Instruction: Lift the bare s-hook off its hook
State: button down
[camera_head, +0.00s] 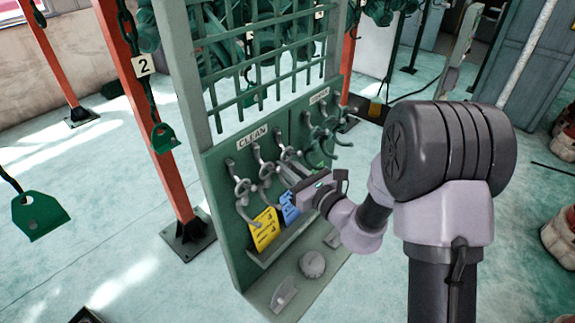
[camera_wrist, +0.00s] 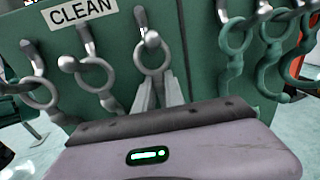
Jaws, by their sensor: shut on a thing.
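A green board (camera_head: 222,170) carries a CLEAN label (camera_head: 252,138), also seen in the wrist view (camera_wrist: 82,11), above a row of pegs with grey s-hooks. The bare s-hook (camera_wrist: 151,54) hangs by its upper ring on a peg (camera_wrist: 139,16) right of the CLEAN label. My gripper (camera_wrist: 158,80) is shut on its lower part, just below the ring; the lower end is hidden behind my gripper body. In the head view my gripper (camera_head: 304,180) is at the board, its fingertips mostly hidden.
Two grey s-hooks (camera_wrist: 93,73) (camera_wrist: 40,90) hang left of mine. Green s-hooks (camera_wrist: 235,42) hang close on the right. Yellow (camera_head: 265,230) and blue (camera_head: 290,207) tags hang below. A green grid (camera_head: 255,60) rises above the board; an orange post (camera_head: 155,120) stands left.

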jog(key=shift+s+d+r+g+p, duration=0.15)
jog(key=shift+r+p, duration=0.2)
jog(key=shift+p, duration=0.35)
jog(key=shift+r+g+p, duration=0.15)
jog(key=shift+r+p, duration=0.15)
jog(key=shift+p, duration=0.4)
jog(key=shift+f, duration=0.15)
jog(key=shift+d+h+p, duration=0.15)
jog(key=shift+h+p, duration=0.15)
jog(key=shift+p, duration=0.1)
jog(key=shift+s+r, duration=0.1)
jog(key=shift+r, duration=0.15)
jog(key=shift+s+d+g+h+p, duration=0.3)
jog(key=shift+d+g+p, duration=0.15)
jog(key=shift+p, duration=0.75)
jog(key=shift+d+r+p, duration=0.1)
jog(key=shift+d+p, duration=0.05)
jog(key=shift+p, duration=0.2)
jog(key=shift+s+d+r+h+p, duration=0.3)
jog(key=shift+s+d+p, duration=0.1)
jog(key=shift+p, duration=0.6)
jog(key=shift+d+n+g, duration=0.1)
jog(key=shift+n+g, duration=0.15)
jog(key=shift+n, duration=0.05)
